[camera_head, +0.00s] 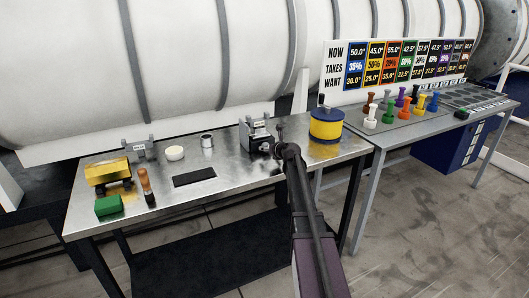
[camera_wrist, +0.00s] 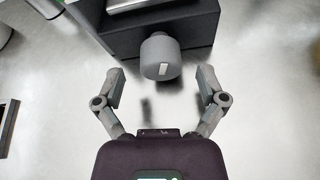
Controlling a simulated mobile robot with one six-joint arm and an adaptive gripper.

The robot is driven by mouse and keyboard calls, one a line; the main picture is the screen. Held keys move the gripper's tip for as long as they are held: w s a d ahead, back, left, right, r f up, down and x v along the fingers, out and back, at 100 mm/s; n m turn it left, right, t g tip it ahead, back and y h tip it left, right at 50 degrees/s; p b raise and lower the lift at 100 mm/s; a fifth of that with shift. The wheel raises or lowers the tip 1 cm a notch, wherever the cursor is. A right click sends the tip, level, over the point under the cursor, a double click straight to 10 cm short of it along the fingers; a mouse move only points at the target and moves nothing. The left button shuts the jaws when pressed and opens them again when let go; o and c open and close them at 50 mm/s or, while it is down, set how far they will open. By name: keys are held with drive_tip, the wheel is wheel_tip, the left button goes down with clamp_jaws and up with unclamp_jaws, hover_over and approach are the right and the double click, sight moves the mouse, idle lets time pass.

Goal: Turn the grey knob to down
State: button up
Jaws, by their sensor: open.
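The grey knob (camera_wrist: 160,58) sticks out from the front of a dark box (camera_wrist: 190,22) in the wrist view. It carries a short white mark near its lower end in that view. In the head view the box (camera_head: 256,136) stands on the metal table, and I cannot make out the knob clearly there. My gripper (camera_wrist: 162,88) is open and empty, one finger on each side below the knob, apart from it. In the head view my gripper (camera_head: 279,147) is just right of the box, partly hidden by my arm.
A yellow and blue drum (camera_head: 326,127) stands right of my gripper. A dark mat (camera_head: 194,177), a cup (camera_head: 207,141), a white bowl (camera_head: 175,153), a green block (camera_head: 108,206) and a yellow item (camera_head: 107,171) lie to the left. Coloured pegs (camera_head: 403,98) stand on the right table.

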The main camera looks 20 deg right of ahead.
drive_tip(key=shift+b+x, duration=0.35)
drive_tip(key=shift+x, duration=1)
drive_tip(key=c, duration=1.2)
drive_tip(key=shift+o, duration=0.2)
drive_tip(key=shift+a, duration=0.25)
drive_tip(key=shift+d, duration=0.15)
